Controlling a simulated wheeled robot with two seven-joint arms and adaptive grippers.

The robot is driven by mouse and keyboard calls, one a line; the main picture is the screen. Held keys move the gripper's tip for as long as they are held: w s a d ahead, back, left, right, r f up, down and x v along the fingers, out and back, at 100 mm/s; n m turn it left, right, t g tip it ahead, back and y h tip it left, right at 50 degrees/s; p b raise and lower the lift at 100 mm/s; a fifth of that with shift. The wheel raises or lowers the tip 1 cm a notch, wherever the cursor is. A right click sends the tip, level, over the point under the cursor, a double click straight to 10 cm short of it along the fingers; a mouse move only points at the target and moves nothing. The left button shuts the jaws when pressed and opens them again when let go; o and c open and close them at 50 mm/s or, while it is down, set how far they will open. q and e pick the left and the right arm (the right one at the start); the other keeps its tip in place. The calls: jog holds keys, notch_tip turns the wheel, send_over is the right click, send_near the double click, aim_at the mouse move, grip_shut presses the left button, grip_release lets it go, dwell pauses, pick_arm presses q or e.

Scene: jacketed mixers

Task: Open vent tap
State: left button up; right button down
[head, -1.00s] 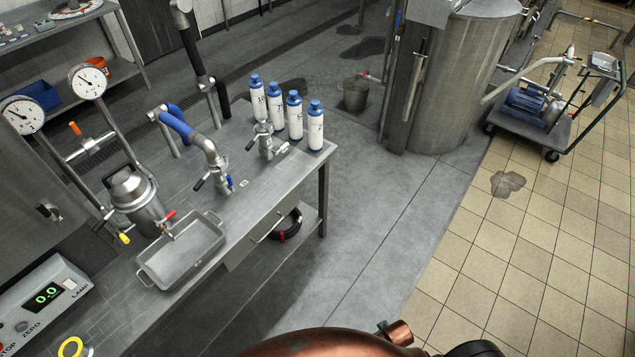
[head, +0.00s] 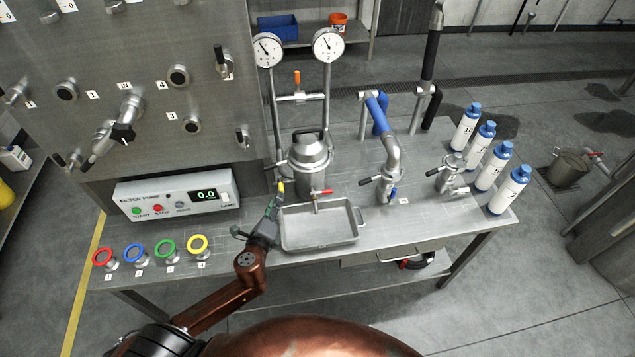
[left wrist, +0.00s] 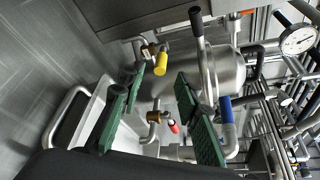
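The metal housing (head: 309,155) stands on the bench below two gauges. At its base is a tap with a yellow handle (head: 281,187), and beside it a tap with a red handle (head: 321,192) above the tray. An orange-handled valve (head: 297,79) sits on the pipe between the gauges. I cannot tell which is the vent tap. My left gripper (head: 273,208) is close below the yellow handle. In the left wrist view its green fingers (left wrist: 160,82) are apart with nothing between them; the yellow handle (left wrist: 161,64) and red handle (left wrist: 174,127) show beyond. My right gripper is out of view.
The steel tray (head: 319,243) lies right of my left gripper. A pump control box (head: 176,194) and coloured ring knobs stand left. Bench space between tray and bottles is partly clear.

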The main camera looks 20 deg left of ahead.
aim_at(281, 187)
pick_arm(q)
jog(key=x, duration=0.7)
jog(key=shift+w+f, duration=0.1)
jog(key=shift+w, duration=0.3)
grip_shut()
dwell(0.3)
